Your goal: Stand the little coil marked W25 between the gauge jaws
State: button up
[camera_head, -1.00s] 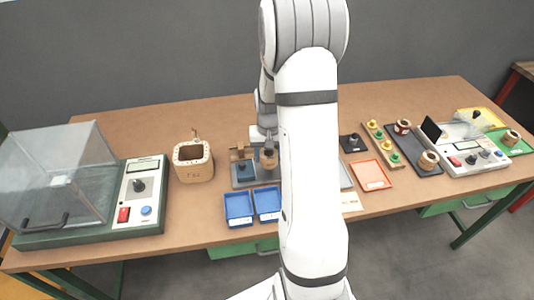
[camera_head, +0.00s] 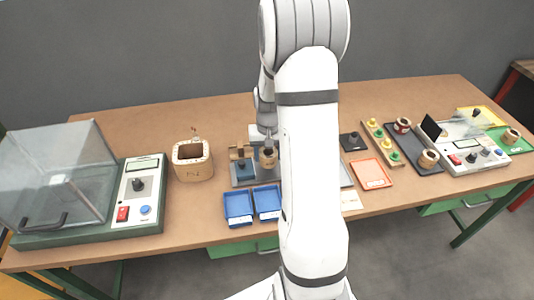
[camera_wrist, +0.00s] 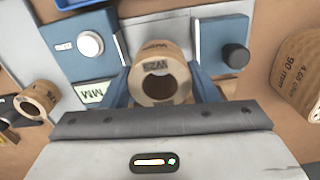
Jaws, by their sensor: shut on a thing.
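The little brown coil marked W25 (camera_wrist: 158,75) is in my gripper (camera_wrist: 162,88), between its two blue fingers. Its marking reads upside down in the wrist view, and its dark round bore faces the camera. The coil (camera_head: 268,158) also shows in the head view, just left of my arm. Behind it is the gauge (camera_wrist: 178,32), pale, with a blue block with a white knob at left and one with a black knob at right. The coil lies in line with the gap between these blocks. I cannot tell whether it touches the gauge.
A coil (camera_wrist: 38,100) stands left in the wrist view; a large wooden-looking coil (camera_wrist: 300,75) is at right. In the head view, blue trays (camera_head: 238,207) lie in front of the gauge, a glass-covered tester (camera_head: 60,180) stands left, and my arm hides the table's middle.

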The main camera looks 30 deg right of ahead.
jog(key=shift+f, duration=0.15)
dwell(0.3)
jog(key=shift+f+b, duration=1.4)
jog(key=shift+f, duration=0.2)
jog(key=o, duration=1.1)
jog(key=shift+c, duration=0.7)
jog(key=shift+o, duration=0.4)
jog(key=shift+r, duration=0.1)
jog(key=shift+w+r+p, duration=0.1)
jog(key=shift+r+p, duration=0.55)
jog(key=shift+r, duration=0.15)
jog(key=shift+o, duration=1)
jog(key=shift+r+p, duration=0.3)
jog(key=shift+r, duration=0.15)
jog(key=shift+r+p, duration=1.75)
jog(key=shift+r, duration=1)
